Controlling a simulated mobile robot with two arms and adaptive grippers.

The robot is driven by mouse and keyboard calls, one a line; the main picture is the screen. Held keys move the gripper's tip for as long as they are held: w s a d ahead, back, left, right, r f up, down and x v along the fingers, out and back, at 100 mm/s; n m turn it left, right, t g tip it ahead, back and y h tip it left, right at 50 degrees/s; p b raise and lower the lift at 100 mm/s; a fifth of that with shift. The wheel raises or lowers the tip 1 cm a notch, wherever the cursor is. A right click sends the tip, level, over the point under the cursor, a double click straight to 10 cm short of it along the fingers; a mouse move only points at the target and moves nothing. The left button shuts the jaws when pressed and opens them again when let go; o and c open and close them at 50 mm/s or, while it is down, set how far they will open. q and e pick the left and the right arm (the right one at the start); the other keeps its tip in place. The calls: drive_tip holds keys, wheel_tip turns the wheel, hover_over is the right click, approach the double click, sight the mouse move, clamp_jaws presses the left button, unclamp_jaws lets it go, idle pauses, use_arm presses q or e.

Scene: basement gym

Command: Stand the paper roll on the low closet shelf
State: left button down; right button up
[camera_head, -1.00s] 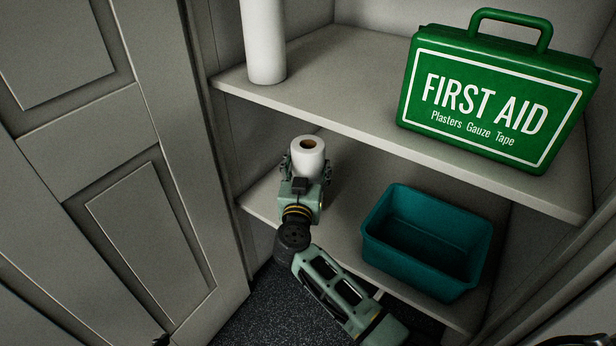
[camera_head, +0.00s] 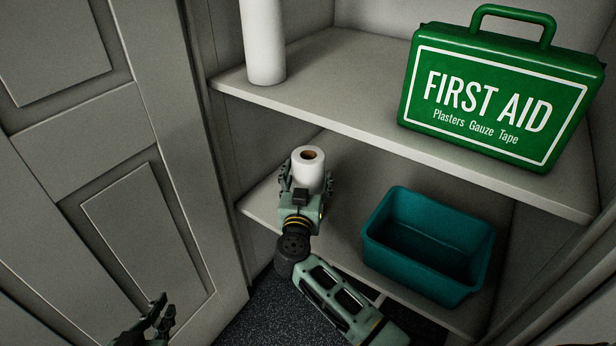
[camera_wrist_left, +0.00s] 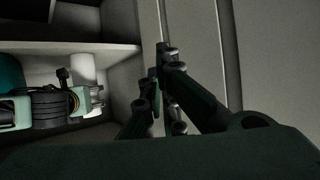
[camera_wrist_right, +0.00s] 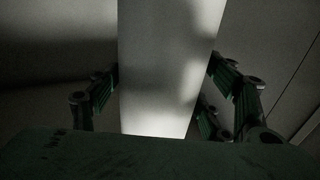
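The white paper roll (camera_head: 308,170) is upright at the left part of the low closet shelf (camera_head: 262,207). My right gripper (camera_head: 305,187) is shut around its sides; the roll (camera_wrist_right: 165,70) fills the space between the fingers in the right wrist view. The roll's base is hidden behind the gripper, so I cannot tell whether it touches the shelf. My left gripper (camera_head: 164,306) is empty at the lower left, in front of the door. Its fingertips come close together in the left wrist view (camera_wrist_left: 158,62), where the roll (camera_wrist_left: 83,68) shows at the left.
A teal bin (camera_head: 385,245) stands on the low shelf, right of the roll. The upper shelf (camera_head: 340,100) overhangs behind, with a white cylinder (camera_head: 263,40) and a green first aid case (camera_head: 490,95). A grey panelled door (camera_head: 145,230) is at the left.

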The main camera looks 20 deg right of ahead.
drive_tip(key=shift+o, duration=0.6)
drive_tip(key=shift+s+r, duration=0.1)
drive_tip(key=p+v, duration=0.2)
drive_tip(key=v, duration=0.3)
drive_tip(key=shift+r, duration=0.1)
use_arm(q)
drive_tip(key=s+a+f+g+y, duration=0.1)
drive_tip(key=s+a+f+g, duration=0.1)
drive_tip(key=s+f+g, duration=0.2)
drive_tip(key=s+a+f+g+y+p, duration=0.1)
drive_tip(key=s+a+f+g, duration=0.2)
drive_tip(key=s, duration=0.8)
drive_tip(key=shift+f+g+p, duration=0.3)
drive_tip(key=shift+f+g, duration=0.35)
drive_tip(key=shift+g, duration=0.15)
use_arm(e)
approach(306, 186)
drive_tip(key=shift+x, duration=0.8)
